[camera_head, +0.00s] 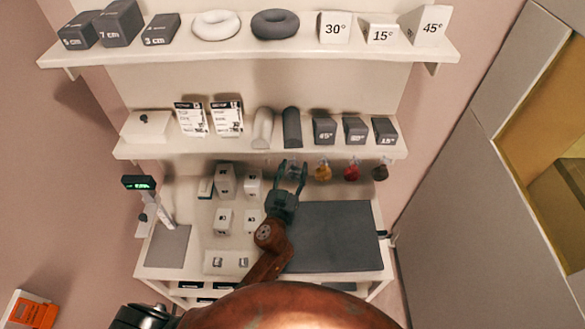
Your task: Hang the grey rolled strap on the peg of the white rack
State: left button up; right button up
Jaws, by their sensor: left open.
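My left gripper (292,172) is open, its dark fingers pointing up just below the front edge of the middle shelf. Something small and pale shows between or behind the fingers; I cannot tell if it is a strap or a peg. I cannot clearly make out the grey rolled strap. My right gripper is not in view.
A dark grey pad (335,237) lies on the lower top, right of my arm. White and grey boxes (224,182) stand left of the gripper. Bolsters and wedges fill the middle shelf; rings (275,24) and blocks (120,22) stand on the top shelf. A grey panel (450,210) stands at right.

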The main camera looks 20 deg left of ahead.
pick_arm(q)
jog(key=shift+w+f, duration=0.1)
jog(key=shift+s, duration=0.35)
jog(key=s, duration=1.1)
jog(key=shift+s+d, duration=0.15)
jog(key=shift+s, duration=0.2)
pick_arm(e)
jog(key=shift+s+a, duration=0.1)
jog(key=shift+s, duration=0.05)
